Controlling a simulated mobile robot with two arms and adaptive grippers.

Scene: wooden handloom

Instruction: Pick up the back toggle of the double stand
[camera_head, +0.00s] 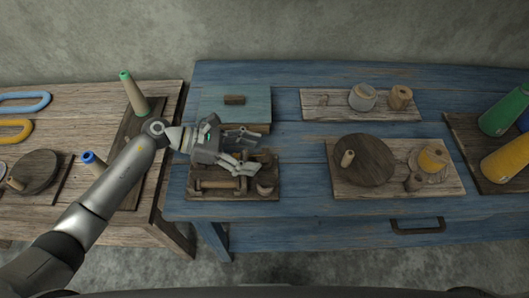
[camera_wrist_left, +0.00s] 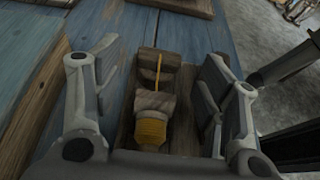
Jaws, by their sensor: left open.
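The double stand (camera_head: 207,195) is a dark wooden board with uprights at the near left corner of the blue table. A spool-like wooden piece (camera_head: 220,184) lies across its front part. My left gripper (camera_head: 252,150) is over the back part of the stand, fingers spread, and hides much of it. In the left wrist view, a wooden piece with a yellow cord and a yellow wound end (camera_wrist_left: 151,128) shows between the open fingers (camera_wrist_left: 160,85). It may be the back toggle; I cannot tell for certain. No finger is seen closed on it. My right gripper is not in view.
To the right is a board (camera_head: 450,185) with a round disc (camera_head: 363,160) and spools. Green and blue cones stand on the left table. Bare blue tabletop lies between the stand and that board.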

